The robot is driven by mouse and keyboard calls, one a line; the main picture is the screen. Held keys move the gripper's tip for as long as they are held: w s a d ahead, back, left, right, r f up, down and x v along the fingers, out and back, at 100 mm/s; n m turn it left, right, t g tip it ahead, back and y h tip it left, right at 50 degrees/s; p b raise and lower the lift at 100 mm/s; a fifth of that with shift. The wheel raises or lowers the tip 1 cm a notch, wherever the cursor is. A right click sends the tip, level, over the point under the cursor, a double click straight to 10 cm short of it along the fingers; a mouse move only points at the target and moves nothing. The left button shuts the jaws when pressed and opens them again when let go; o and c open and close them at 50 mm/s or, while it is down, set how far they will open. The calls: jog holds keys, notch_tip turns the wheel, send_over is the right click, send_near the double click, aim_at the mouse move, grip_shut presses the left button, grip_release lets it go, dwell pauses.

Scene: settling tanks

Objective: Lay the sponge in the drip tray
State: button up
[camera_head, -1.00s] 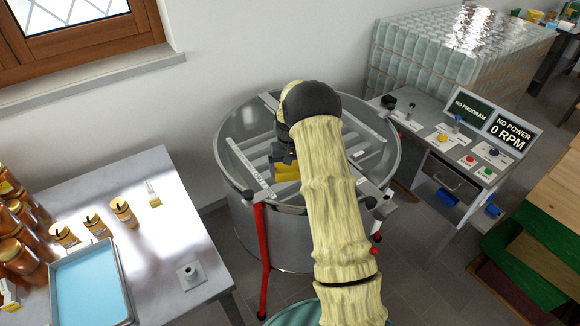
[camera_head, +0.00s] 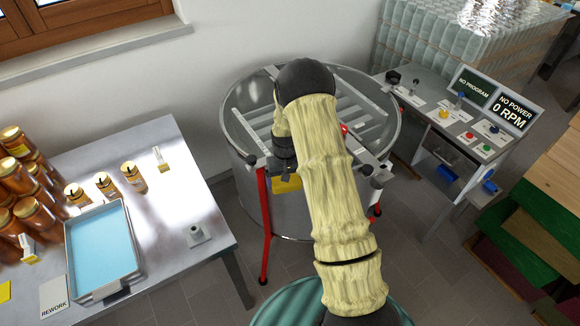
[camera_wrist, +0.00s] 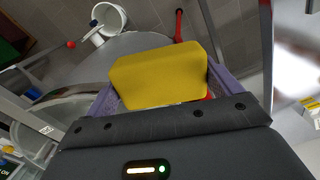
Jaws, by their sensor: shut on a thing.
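The yellow sponge (camera_head: 287,184) is held in my gripper (camera_head: 286,174), in front of the near rim of the big steel tank in the head view. In the wrist view the sponge (camera_wrist: 160,78) sits between the two purple fingers of my gripper (camera_wrist: 160,90), clear of any surface. A shallow metal tray (camera_head: 133,237) with a light blue inside, which looks like the drip tray, lies on the steel table at left. My gripper is well to the right of this tray. The tray is empty as far as I see.
The round steel tank (camera_head: 240,130) on red legs stands beside the table (camera_head: 190,200). Honey jars (camera_head: 30,195) crowd the table's left side, with several small jars behind the tray. A small metal fitting (camera_head: 197,236) stands right of the tray. A control desk (camera_head: 440,120) is at right.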

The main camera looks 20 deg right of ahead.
jog(key=s+a+f+n, duration=0.1)
jog(key=s+a+f, duration=0.2)
jog(key=s, duration=0.5)
jog(key=shift+a+f+p, duration=0.15)
jog(key=shift+a+p, duration=0.15)
jog(key=shift+a, duration=0.4)
jog(key=shift+a, duration=0.1)
